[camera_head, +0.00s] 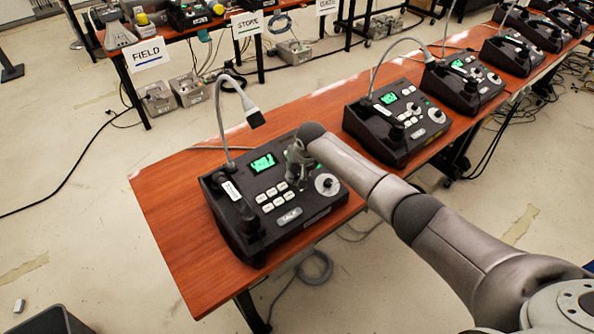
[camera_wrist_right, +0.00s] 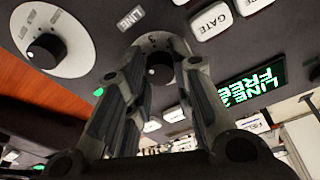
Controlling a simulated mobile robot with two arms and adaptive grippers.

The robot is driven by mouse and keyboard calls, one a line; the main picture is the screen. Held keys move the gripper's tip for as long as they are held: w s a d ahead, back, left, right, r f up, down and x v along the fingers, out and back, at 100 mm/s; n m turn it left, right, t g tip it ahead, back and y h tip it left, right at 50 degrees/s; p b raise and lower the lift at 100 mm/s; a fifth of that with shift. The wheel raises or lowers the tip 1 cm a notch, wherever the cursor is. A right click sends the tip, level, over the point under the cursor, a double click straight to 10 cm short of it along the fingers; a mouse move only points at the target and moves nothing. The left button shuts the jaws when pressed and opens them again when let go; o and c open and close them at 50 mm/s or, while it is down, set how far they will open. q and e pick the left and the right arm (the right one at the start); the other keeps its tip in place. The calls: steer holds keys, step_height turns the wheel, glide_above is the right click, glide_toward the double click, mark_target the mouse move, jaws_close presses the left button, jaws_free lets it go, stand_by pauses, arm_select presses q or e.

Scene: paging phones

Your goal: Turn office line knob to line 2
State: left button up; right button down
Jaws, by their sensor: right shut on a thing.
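The nearest black paging phone (camera_head: 222,208) stands on the front table, with a green screen (camera_head: 263,163), white buttons and a gooseneck microphone. My right gripper (camera_head: 297,172) reaches down onto its panel and hides the knob there in the head view. In the right wrist view, the line knob (camera_wrist_right: 160,72) is black with a pale dial and sits between my right fingers (camera_wrist_right: 158,88), which are shut on it. A "LINE" label (camera_wrist_right: 130,18) is beside it. The pointer's setting is hard to read. The green screen (camera_wrist_right: 252,87) shows "LINE FREE". My left gripper is not in view.
A larger knob on a white round dial (camera_wrist_right: 45,48) is close beside my gripper. The microphone neck (camera_head: 222,125) rises behind the phone. A second phone (camera_head: 395,125) stands farther right on the red-brown table (camera_head: 160,215). "FIELD" (camera_head: 146,54) and "STORE" (camera_head: 247,24) signs hang on another table.

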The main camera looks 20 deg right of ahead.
steer(key=shift+w, duration=0.1)
steer(key=c, duration=1.2)
jaws_free()
steer(key=shift+c, duration=0.2)
steer(key=v, duration=0.8)
